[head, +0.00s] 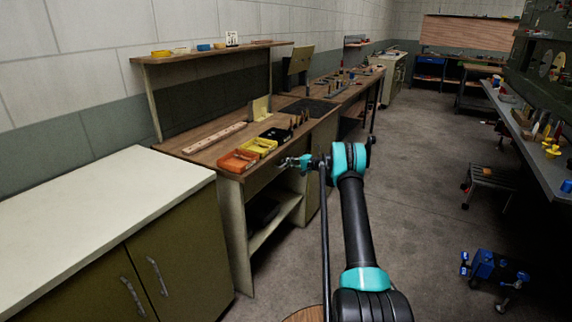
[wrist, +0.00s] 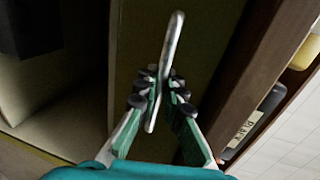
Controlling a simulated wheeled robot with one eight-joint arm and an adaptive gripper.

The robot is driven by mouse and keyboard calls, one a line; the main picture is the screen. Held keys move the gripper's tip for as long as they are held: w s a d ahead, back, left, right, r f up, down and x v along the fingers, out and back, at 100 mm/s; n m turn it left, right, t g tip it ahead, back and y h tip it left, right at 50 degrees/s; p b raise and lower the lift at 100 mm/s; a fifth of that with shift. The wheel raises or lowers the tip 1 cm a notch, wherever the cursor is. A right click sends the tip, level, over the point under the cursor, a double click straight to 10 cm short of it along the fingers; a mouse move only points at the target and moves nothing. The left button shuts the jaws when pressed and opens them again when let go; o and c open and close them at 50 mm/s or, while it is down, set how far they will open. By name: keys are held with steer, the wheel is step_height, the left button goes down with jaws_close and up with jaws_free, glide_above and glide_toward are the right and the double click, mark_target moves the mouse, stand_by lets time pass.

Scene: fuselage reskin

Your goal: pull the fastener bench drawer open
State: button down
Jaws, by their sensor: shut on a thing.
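The fastener bench (head: 216,147) has a wooden top and stands left of centre in the head view. Its drawer front (head: 262,179) is just under the top edge, partly hidden by my arm. In the wrist view the olive drawer front (wrist: 205,45) carries a slim metal bar handle (wrist: 166,65). My gripper (wrist: 158,84) has its two green-sided fingers on either side of this handle, shut on it. In the head view my gripper (head: 288,162) is at the bench front, below the bins. I cannot tell whether the drawer stands out from the bench.
An orange bin (head: 238,161), a yellow bin (head: 259,146) and a black bin (head: 276,134) sit along the bench's front edge. An open shelf (head: 275,220) is below the drawer. A white-topped cabinet (head: 100,205) stands at left.

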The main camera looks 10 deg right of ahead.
steer(key=f+v, duration=0.2)
steer(key=v, duration=1)
steer(key=d+f+v, duration=0.1)
steer(key=f+v, duration=0.2)
steer(key=v, duration=1)
steer(key=shift+s+d, duration=0.2)
steer(key=shift+s, duration=0.2)
steer(key=shift+f, duration=0.1)
steer(key=c, duration=1.9)
jaws_free()
steer(key=v, duration=1.2)
